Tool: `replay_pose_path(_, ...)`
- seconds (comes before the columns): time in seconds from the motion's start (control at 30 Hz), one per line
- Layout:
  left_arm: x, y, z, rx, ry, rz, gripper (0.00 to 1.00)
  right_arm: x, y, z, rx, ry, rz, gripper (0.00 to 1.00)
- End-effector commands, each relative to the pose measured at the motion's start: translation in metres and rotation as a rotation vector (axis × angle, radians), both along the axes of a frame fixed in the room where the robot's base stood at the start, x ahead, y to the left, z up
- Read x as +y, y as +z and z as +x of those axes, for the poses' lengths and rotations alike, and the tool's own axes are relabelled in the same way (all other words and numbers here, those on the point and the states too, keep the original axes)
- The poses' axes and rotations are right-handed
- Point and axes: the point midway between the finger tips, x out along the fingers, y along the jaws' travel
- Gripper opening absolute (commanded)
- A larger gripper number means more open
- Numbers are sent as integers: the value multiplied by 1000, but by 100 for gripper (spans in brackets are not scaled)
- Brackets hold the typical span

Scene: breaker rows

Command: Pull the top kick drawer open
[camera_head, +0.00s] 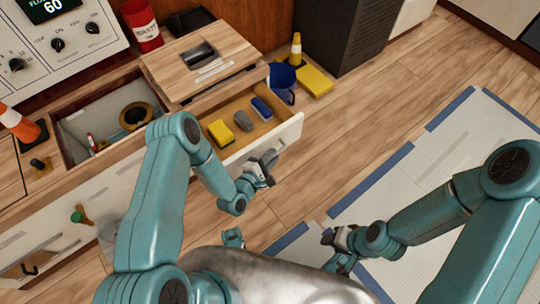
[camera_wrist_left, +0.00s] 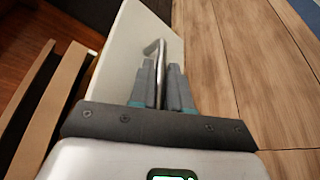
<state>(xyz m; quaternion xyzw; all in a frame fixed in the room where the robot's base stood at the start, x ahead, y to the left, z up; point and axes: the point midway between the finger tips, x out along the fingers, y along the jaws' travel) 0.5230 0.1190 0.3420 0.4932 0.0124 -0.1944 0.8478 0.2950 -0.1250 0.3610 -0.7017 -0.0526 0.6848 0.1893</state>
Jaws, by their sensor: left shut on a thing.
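The kick drawer (camera_head: 292,131) is pulled out from the wooden cabinet, and its white front also shows in the left wrist view (camera_wrist_left: 128,50). A yellow sponge, a grey item and a blue item lie inside it. My left gripper (camera_head: 265,168) is at the outer side of the drawer front. In the left wrist view its fingers (camera_wrist_left: 160,88) are closed around the metal bar handle (camera_wrist_left: 160,50). The head view hides most of the handle behind the gripper. My right gripper (camera_head: 330,238) is low over the floor, away from the drawer; its finger gap is unclear.
Wooden floor and blue-edged pale mats (camera_head: 420,185) lie to the right.

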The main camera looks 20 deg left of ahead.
Motion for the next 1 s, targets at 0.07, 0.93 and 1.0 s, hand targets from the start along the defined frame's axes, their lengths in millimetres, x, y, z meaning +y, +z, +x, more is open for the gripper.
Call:
replay_pose_path(0.07, 0, 0, -1, 0, 1, 0, 0, 0, 0, 0, 0, 0, 0, 43)
replay_pose_path(0.93, 7, 8, -28, 6, 3, -1, 38, 1, 11, -2, 3, 5, 1, 43)
replay_pose_path(1.0, 13, 11, -44, 7, 5, -2, 38, 2, 15, -2, 4, 10, 2, 43)
